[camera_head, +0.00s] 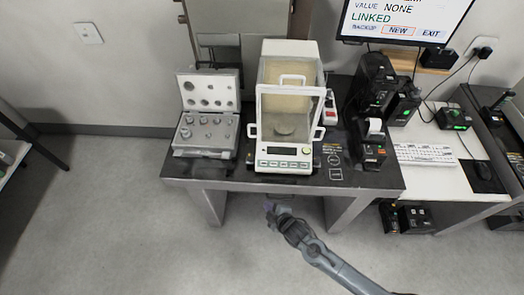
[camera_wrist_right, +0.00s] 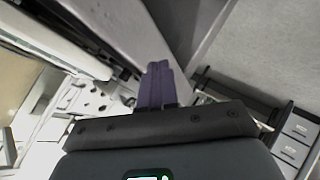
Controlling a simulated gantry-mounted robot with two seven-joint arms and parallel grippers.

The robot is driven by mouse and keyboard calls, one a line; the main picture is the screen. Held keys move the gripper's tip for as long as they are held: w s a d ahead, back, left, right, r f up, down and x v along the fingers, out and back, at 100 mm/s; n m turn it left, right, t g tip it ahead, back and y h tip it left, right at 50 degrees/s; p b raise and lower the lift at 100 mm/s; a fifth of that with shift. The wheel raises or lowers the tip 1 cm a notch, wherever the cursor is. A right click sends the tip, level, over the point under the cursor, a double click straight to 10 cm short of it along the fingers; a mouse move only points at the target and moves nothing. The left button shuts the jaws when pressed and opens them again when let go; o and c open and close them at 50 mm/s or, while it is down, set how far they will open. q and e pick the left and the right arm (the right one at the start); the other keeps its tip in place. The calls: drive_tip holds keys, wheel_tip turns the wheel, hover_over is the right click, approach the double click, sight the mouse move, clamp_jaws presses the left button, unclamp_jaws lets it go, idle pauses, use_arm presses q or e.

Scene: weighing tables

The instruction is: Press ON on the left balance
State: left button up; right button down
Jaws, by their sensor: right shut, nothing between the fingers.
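The balance (camera_head: 284,160) stands on the dark table, a white unit with a glass draft shield and a round pan inside. Its front panel has a small dark display (camera_head: 275,153) and a row of buttons (camera_head: 284,164) along the lower edge; their labels are too small to read. My right gripper (camera_head: 270,208) is shut and empty, in front of the table's front edge and below the balance front, apart from it. Its closed purple-grey fingers show in the right wrist view (camera_wrist_right: 157,84). My left gripper is out of view.
An open weight case (camera_head: 205,135) stands left of the balance. Black printer-like devices (camera_head: 372,110) stand to its right. The floor before the table is clear.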

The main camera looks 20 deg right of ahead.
sight(264, 163)
use_arm(q)
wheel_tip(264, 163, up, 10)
drive_tip(key=p, duration=0.7)
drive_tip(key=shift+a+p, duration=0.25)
drive_tip(key=shift+p, duration=0.15)
use_arm(e)
drive_tip(key=w+d+r, duration=0.1)
drive_tip(key=w+r, duration=0.4)
drive_tip(key=r, duration=0.3)
drive_tip(key=w+r+n+t, duration=0.1)
drive_tip(key=w+r, duration=0.4)
drive_tip(key=r, duration=0.4)
drive_tip(key=shift+w+d+r+t, duration=0.25)
drive_tip(key=shift+w+d+t, duration=0.05)
drive_tip(key=shift+d, duration=0.1)
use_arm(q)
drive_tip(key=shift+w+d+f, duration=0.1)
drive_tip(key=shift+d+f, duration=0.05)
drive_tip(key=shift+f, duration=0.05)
use_arm(e)
drive_tip(key=shift+f, duration=0.15)
